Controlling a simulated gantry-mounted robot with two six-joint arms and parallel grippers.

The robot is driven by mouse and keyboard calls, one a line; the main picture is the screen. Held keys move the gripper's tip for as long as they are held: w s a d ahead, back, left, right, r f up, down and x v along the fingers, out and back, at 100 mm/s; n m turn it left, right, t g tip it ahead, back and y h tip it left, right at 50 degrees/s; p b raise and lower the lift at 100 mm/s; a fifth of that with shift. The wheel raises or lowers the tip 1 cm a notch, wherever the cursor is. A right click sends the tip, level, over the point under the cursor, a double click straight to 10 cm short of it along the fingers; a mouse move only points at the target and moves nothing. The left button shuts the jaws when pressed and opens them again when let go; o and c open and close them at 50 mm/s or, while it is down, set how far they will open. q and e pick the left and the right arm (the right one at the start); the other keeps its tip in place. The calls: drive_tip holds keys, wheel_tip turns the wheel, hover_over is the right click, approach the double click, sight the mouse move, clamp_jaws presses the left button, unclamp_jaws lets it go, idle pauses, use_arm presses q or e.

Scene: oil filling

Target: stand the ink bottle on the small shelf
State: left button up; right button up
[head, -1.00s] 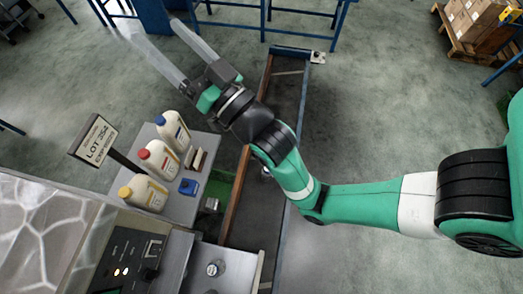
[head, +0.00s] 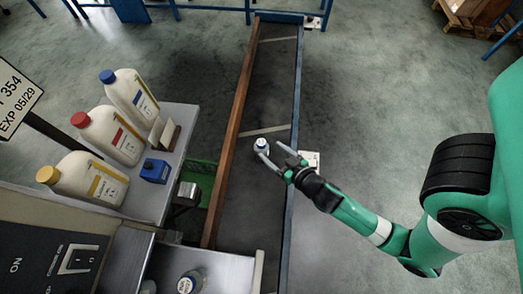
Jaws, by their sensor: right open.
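A small bottle with a pale, bluish cap (head: 262,145) is on or just above the dark conveyor bed. I cannot tell for sure that it is the ink bottle. My right gripper (head: 270,147) is open, its two pale fingers reaching up and left, with their tips at this bottle. I cannot tell whether they touch it. A small blue block-like item with a dark top (head: 155,170) sits on the grey metal shelf (head: 176,184) at left; whether this is the small shelf is unclear. My left gripper is not in view.
Large jugs with a blue cap (head: 140,100), a red cap (head: 113,137) and a yellow cap (head: 95,183) stand on the metal shelf. A brown rail (head: 232,130) edges the conveyor. Another bottle (head: 190,283) stands on the front bench. A lot sign (head: 15,98) stands left.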

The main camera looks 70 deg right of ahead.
sight(261, 150)
drive_tip(key=b+x, duration=0.1)
drive_tip(key=x, duration=0.9)
drive_tip(key=shift+w, duration=0.15)
drive_tip(key=shift+r, duration=0.15)
clamp_jaws()
